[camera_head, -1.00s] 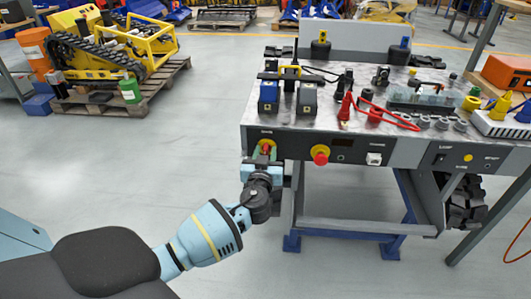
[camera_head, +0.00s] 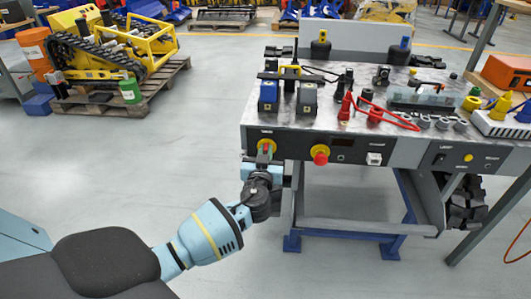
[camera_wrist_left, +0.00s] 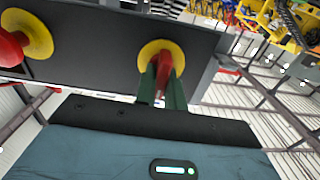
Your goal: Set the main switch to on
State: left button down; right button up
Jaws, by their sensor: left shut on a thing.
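The main switch (camera_head: 267,145) is a red handle on a round yellow plate, at the left end of the bench's dark front panel. In the left wrist view its yellow plate (camera_wrist_left: 153,48) shows behind my fingers. My left gripper (camera_head: 264,157) reaches it from the front and below. In the left wrist view the two green fingers of the left gripper (camera_wrist_left: 162,84) are shut on the red handle, one on each side. The fingers hide part of the handle, and any position marks on the plate are too small to read. My right gripper is in no view.
A red push button on a yellow plate (camera_head: 320,154) sits close to the right of the switch. The workbench (camera_head: 330,118) carries blue and grey blocks, red cables and connectors. A yellow tracked carrier (camera_head: 100,50) stands on a pallet at the far left. The floor between is clear.

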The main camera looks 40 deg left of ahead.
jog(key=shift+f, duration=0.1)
pick_arm(q)
jog(key=shift+f+m, duration=0.1)
jog(key=shift+m, duration=0.7)
jog(key=m+b, duration=0.1)
jog(key=m, duration=0.1)
jog(key=shift+d+m, duration=0.15)
jog(key=shift+m, duration=0.25)
jog(key=m, duration=0.3)
jog(key=shift+w+m, duration=0.1)
jog(key=shift+m, duration=0.2)
jog(key=shift+d+f+m, duration=0.1)
jog(key=shift+m, duration=0.8)
jog(key=shift+f+m+p, duration=0.15)
jog(key=shift+m+p, duration=0.65)
jog(key=shift+m, duration=2.9)
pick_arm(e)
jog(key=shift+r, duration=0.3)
